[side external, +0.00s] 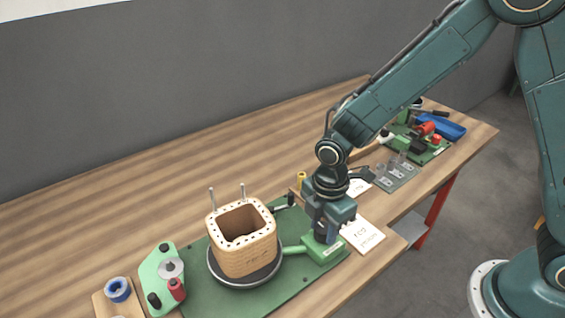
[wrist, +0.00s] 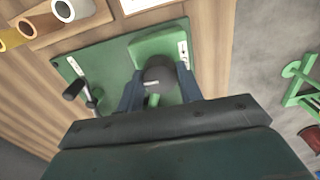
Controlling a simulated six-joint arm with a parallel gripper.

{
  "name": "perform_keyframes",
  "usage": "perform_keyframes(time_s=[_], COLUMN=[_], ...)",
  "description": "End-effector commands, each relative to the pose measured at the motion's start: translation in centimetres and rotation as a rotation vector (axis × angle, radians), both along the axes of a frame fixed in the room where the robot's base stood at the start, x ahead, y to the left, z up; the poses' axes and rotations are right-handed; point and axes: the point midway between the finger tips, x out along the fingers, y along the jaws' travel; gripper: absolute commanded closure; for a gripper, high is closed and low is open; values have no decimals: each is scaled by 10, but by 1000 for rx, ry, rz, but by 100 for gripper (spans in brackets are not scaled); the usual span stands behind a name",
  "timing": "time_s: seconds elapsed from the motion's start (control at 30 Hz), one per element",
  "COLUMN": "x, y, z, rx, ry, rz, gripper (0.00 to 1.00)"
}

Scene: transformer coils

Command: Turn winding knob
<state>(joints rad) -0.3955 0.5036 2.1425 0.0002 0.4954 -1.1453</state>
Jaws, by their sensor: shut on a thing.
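The winding knob (wrist: 158,77) is dark and round with a pale line across its top. It stands on the green housing (wrist: 146,47), which has a white label. My gripper (wrist: 161,88) reaches down over it from above, one finger on each side, shut on the knob. In the side external view, my gripper (side external: 329,228) is at the right end of the green base board (side external: 210,292) and mostly hides the knob. A green bar runs from the housing (side external: 326,252) toward the square wooden coil form (side external: 246,247), which stands upright on a dark round plate (side external: 217,274).
A crank handle (wrist: 74,90) stands on the board near my gripper. Spools (wrist: 66,10) sit on a rack behind it. Paper cards (side external: 362,234) lie to the right. A green tensioner plate (side external: 155,270) is at left. The back left of the table is clear.

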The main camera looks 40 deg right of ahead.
Motion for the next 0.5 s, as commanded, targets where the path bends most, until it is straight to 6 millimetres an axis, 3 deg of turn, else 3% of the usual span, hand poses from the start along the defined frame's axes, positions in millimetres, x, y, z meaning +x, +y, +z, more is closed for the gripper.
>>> perform_keyframes(time_s=[0.5], x=[0], y=[0], z=[0], rx=[0], ry=[0], rz=[-318], gripper=[87])
